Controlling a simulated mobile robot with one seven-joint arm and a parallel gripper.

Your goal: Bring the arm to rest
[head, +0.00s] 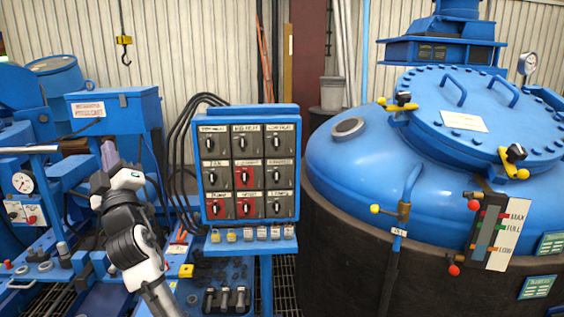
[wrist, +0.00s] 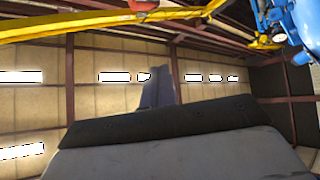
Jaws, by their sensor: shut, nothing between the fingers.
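My arm rises at the left of the head view, folded and white and black. My gripper (head: 109,153) points upward there, in front of the blue equipment. In the wrist view, my gripper's grey fingers (wrist: 158,90) stand side by side, closed, with nothing between them. The dark gripper body fills the lower part of that view. The wrist camera looks up at the roof and high wall. The fingers touch nothing that I can see.
A switch panel (head: 249,165) stands right of my arm, with a shelf of tools (head: 225,298) below. A large blue furnace vessel (head: 345,165) fills the right. A blue box (head: 115,110) is behind my gripper. A yellow hook (head: 124,42) hangs at upper left.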

